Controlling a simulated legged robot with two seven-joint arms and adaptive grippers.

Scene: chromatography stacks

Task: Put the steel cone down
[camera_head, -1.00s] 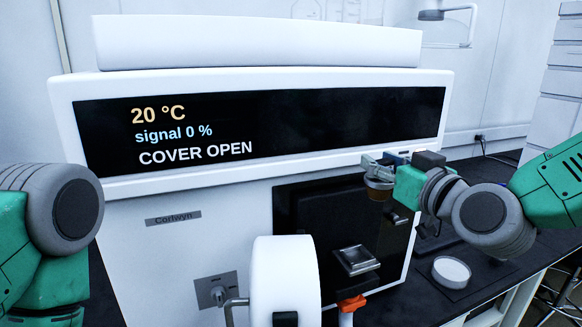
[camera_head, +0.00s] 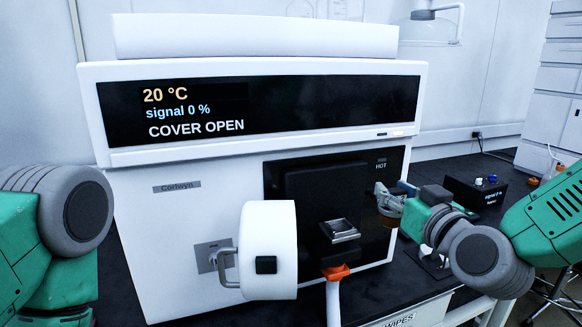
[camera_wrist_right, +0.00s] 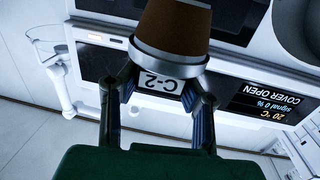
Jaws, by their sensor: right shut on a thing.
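My right gripper (camera_head: 386,197) is shut on a tapered cone (camera_head: 390,211), held up in front of the right side of the white instrument. In the right wrist view the cone (camera_wrist_right: 174,28) has a brown body, a steel-coloured band and a tag reading C-2 between the fingers (camera_wrist_right: 160,88). No support shows under it. I cannot tell its exact distance from the instrument. Only my left arm shows at the left edge; its gripper is out of view.
The white instrument (camera_head: 150,222) reads COVER OPEN. Its black front panel (camera_head: 310,178) carries a small metal square block (camera_head: 339,230). A white round cover (camera_head: 268,222) sticks out left of it. An orange-topped stand (camera_head: 335,271) is below. A black signal box (camera_head: 476,191) stands behind my right arm.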

